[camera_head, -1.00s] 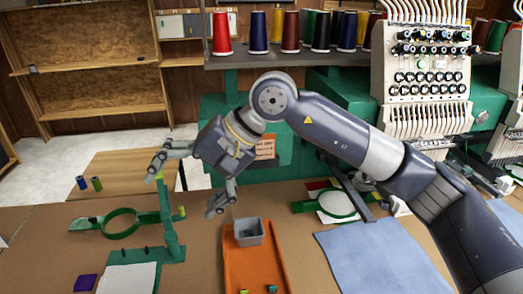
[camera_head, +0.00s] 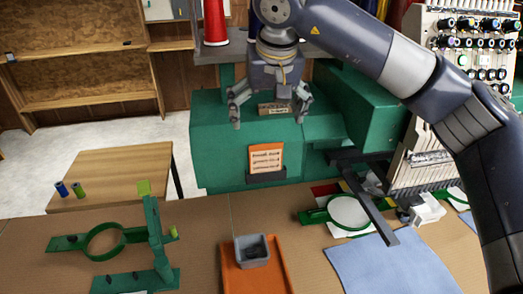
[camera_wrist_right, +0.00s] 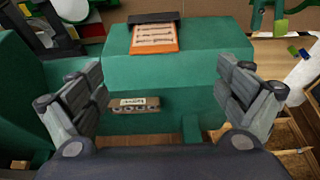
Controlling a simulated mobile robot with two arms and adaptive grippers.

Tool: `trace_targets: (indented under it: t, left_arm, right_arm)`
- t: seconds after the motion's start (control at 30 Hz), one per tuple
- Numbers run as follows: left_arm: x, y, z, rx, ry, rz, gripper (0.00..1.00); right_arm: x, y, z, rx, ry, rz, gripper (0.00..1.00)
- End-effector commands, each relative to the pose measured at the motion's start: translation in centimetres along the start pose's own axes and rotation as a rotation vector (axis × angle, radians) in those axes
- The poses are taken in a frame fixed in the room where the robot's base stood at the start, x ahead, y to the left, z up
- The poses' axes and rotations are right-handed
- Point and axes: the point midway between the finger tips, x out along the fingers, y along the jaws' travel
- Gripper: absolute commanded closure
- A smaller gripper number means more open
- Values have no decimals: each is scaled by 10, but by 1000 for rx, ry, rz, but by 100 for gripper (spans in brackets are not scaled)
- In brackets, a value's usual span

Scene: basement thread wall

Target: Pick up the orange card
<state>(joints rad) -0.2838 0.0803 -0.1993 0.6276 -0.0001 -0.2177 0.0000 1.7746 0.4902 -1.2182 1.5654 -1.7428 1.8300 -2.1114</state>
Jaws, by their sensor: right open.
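The orange card (camera_head: 265,158) stands upright with lines of dark writing in a dark holder (camera_head: 267,176) on the front of the green machine body. In the right wrist view the orange card (camera_wrist_right: 155,38) shows at the top centre, beyond the fingers. My right gripper (camera_head: 268,114) is open and empty, pointing down above the card and apart from it. Its two fingers frame the green surface in the right wrist view (camera_wrist_right: 160,108). A small labelled block (camera_wrist_right: 135,104) shows between the fingers. My left gripper is not in view.
The orange tray (camera_head: 281,280) with a grey bin (camera_head: 251,251) is on the table before the card. A green hoop stand (camera_head: 157,245) is at left, a blue cloth (camera_head: 380,265) at right. A dark bar (camera_head: 370,208) juts out right of the card. A red thread cone (camera_head: 215,22) stands on the shelf.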

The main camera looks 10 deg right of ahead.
Motion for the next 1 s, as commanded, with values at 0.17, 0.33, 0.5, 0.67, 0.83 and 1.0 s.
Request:
trace_targets:
  t: [0.17,0.33,0.5,0.67,0.83,1.0]
  left_arm:
    - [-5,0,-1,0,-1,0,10]
    - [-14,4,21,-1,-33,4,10]
    - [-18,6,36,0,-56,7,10]
    - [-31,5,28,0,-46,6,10]
    - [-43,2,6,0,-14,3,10]
    - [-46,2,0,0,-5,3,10]
  right_arm:
    - [12,2,-1,1,-1,6,6]
    - [40,2,-1,1,-2,4,6]
    - [54,2,-1,0,1,3,6]
    - [68,6,-4,2,-3,4,6]
    - [93,10,-6,1,-2,3,6]
    - [106,10,-5,0,1,3,6]
